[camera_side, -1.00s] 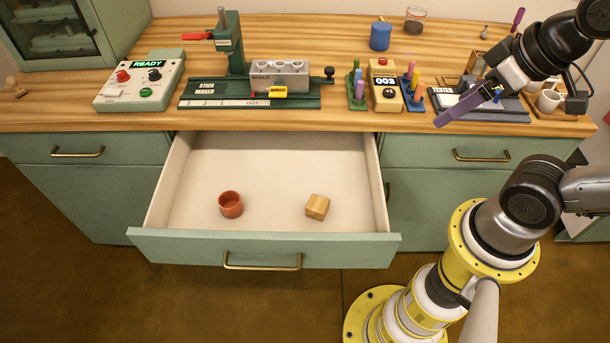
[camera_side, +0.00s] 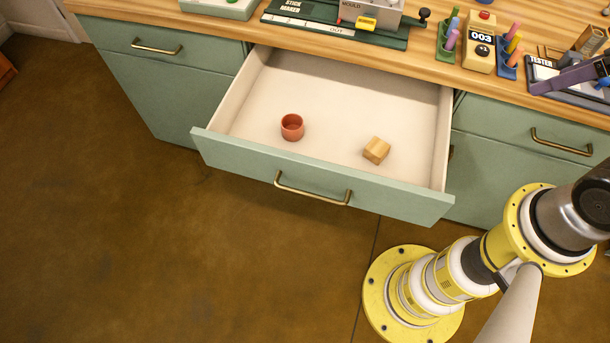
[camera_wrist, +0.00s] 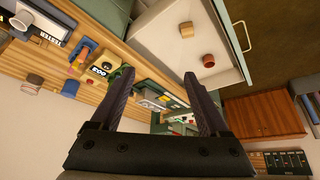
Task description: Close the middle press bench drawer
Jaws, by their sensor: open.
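The middle drawer (camera_side: 325,181) of the green bench is pulled well out, its pale inside in full view. Its brass handle (camera_side: 312,190) is on the front panel. A red cup (camera_side: 292,127) and a wooden block (camera_side: 376,151) lie inside, apart from each other. My gripper (camera_wrist: 158,76) is open and empty in the wrist view, its two dark fingers spread. In the side view only a purple finger shows at the right edge, near the tester and away from the drawer. The drawer also shows at the top of the wrist view (camera_wrist: 160,45).
Shut drawers with brass handles flank it on the left (camera_side: 150,50) and right (camera_side: 560,140). The floor before the drawer is clear on the left; my base stands to the right.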

